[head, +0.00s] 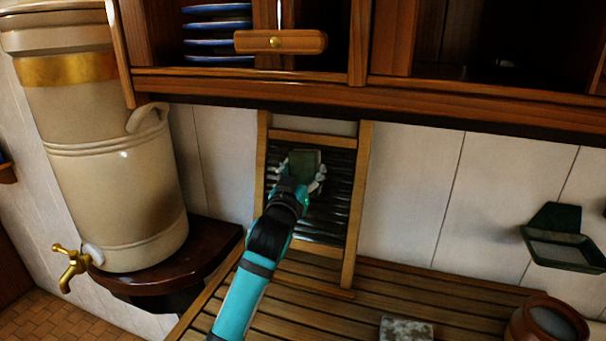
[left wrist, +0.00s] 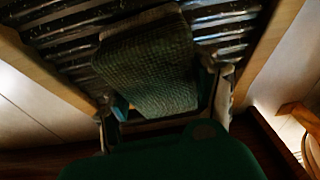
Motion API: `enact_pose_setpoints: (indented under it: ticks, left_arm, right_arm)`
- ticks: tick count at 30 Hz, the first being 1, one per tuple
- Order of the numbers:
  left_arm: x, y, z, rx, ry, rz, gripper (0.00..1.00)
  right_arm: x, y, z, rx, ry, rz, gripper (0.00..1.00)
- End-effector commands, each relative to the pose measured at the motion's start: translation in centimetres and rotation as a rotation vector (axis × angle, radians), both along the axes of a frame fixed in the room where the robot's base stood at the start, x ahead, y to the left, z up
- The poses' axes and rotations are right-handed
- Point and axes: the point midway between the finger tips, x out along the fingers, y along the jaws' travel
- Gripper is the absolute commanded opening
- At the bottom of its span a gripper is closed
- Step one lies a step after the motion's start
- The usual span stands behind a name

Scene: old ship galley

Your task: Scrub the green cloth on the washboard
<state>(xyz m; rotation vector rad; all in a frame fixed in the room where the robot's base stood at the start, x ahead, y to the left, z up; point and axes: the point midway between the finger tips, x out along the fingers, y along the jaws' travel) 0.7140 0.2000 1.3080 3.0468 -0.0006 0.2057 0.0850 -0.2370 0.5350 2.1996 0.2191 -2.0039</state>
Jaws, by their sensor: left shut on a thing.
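The washboard (head: 338,205) has a wooden frame and a dark ridged panel. It leans upright against the white wall at the back of the slatted counter. My left gripper (head: 303,178) is in front of the upper middle of the ridged panel and is shut on the green cloth (head: 305,160). In the left wrist view the cloth (left wrist: 150,62) is a folded, textured dark green pad between the fingers, against or very near the ridges; contact is hard to tell. The ridges of the washboard also show there (left wrist: 225,22). My right gripper is not in view.
A large beige crock (head: 115,180) with a brass tap stands on a dark shelf at left. A wooden cabinet (head: 300,90) overhangs the washboard. The slatted counter (head: 300,300) holds a grey block (head: 405,329) and a brown pot (head: 515,325). A green dish (head: 570,255) hangs at right.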

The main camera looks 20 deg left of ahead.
Motion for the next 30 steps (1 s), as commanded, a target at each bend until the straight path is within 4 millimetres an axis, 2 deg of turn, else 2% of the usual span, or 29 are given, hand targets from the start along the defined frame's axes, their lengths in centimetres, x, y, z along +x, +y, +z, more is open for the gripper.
enact_pose_setpoints:
  ticks: [11, 24, 30]
  left_arm:
    - [-0.3, 0.0, 0.3, 0.000, 0.001, 0.000, 0.21]
    - [-4.5, 0.1, 1.6, 0.000, 0.000, 0.000, 0.21]
    - [-5.7, 0.2, 1.7, 0.000, 0.000, 0.000, 0.21]
  right_arm:
    - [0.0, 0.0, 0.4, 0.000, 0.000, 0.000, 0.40]
    - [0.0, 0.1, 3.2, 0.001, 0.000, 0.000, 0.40]
    - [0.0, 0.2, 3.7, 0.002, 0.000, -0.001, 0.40]
